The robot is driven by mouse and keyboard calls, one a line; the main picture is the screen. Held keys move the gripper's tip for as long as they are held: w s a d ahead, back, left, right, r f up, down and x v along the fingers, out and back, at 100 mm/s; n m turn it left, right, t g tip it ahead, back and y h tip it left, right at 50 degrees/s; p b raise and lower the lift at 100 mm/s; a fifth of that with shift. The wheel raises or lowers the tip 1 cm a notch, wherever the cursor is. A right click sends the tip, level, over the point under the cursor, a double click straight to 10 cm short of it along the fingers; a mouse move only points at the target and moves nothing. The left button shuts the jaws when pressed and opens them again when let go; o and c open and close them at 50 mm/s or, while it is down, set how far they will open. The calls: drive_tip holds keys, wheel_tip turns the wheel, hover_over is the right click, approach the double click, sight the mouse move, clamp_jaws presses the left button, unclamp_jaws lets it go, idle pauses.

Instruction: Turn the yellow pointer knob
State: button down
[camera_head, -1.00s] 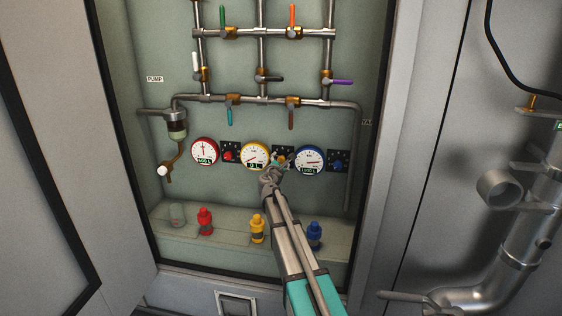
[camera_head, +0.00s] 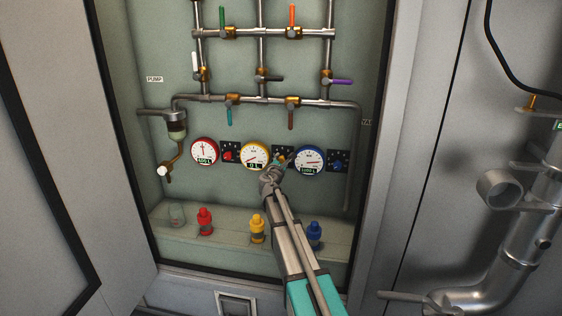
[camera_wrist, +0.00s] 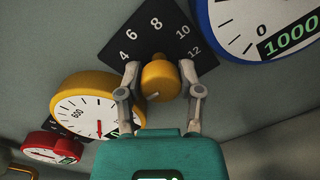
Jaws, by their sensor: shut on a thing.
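The yellow pointer knob (camera_wrist: 160,80) sits on a black dial plate (camera_wrist: 150,30) with white numbers, of which 4, 6, 8, 10 and 12 show in the wrist view. My gripper (camera_wrist: 160,82) is shut on the knob, with one finger on each side of it. In the head view my gripper (camera_head: 277,164) covers most of the knob. The yellow gauge (camera_head: 255,155) is left of the dial plate and reads 0 L in its window. In the wrist view the yellow gauge (camera_wrist: 88,108) is partly hidden by the left finger.
A red gauge (camera_head: 204,151) and red knob (camera_head: 229,156) are at left, a blue gauge (camera_head: 310,160) and blue knob (camera_head: 337,160) at right. Pipes with coloured valve handles run above. Red (camera_head: 205,221), yellow (camera_head: 257,228) and blue (camera_head: 315,233) bottle-like items stand on the ledge below.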

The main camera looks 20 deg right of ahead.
drive_tip(key=shift+w+a+n, duration=0.1)
drive_tip(key=shift+w+n, duration=0.05)
drive_tip(key=shift+n, duration=0.75)
drive_tip(key=shift+c, duration=1.3)
unclamp_jaws()
drive_tip(key=shift+m, duration=0.6)
drive_tip(key=v, duration=1.4)
drive_tip(key=shift+m, duration=0.3)
